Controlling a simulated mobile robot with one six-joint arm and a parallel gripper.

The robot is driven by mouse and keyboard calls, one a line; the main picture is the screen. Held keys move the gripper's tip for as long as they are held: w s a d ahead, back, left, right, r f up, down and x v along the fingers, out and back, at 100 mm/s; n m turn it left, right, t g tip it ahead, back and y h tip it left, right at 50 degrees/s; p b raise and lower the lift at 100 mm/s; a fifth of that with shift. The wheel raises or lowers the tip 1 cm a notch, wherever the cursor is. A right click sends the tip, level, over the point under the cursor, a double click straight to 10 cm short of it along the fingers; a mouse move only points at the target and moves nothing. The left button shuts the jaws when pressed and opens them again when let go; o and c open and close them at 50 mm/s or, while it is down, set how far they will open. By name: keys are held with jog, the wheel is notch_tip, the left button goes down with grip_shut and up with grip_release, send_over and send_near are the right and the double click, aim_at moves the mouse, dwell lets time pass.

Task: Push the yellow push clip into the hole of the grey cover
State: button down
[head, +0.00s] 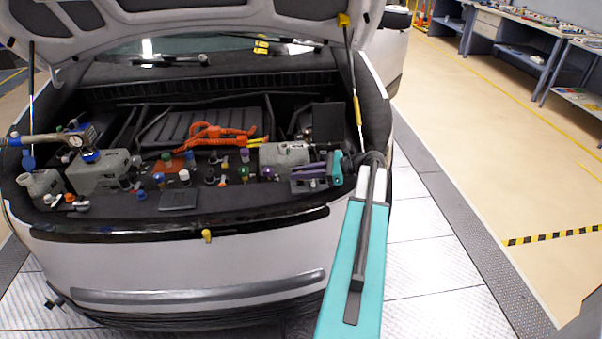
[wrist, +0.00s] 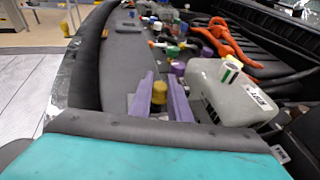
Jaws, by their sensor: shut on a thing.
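My gripper (head: 300,174) is over the right front of the open engine bay, its purple fingers pointing left. In the wrist view my gripper (wrist: 161,84) is shut on the yellow push clip (wrist: 159,93), whose rounded yellow top shows between the fingers. The clip's lower end is hidden. A long grey cover panel (wrist: 123,62) runs along the front of the bay, beyond the fingertips in the wrist view; it looks darker in the head view (head: 245,205). I cannot make out its hole, nor whether the clip touches anything.
A light grey box (wrist: 222,92) with a white and green cap stands close beside the fingers. Several coloured caps, orange cables (head: 222,132) and a grey tank (head: 100,172) crowd the bay. The raised hood (head: 180,18) and its strut (head: 354,95) are above and behind.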

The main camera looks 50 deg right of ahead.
jog(key=shift+f, duration=1.1)
jog(key=c, duration=1.6)
grip_release()
jog(key=shift+o, duration=0.2)
jog(key=b+v, duration=0.3)
jog(key=v, duration=0.9)
jog(key=shift+s+d, duration=0.2)
jog(key=shift+s, duration=0.05)
jog(key=shift+s+d+r, duration=0.25)
jog(key=shift+s, duration=0.2)
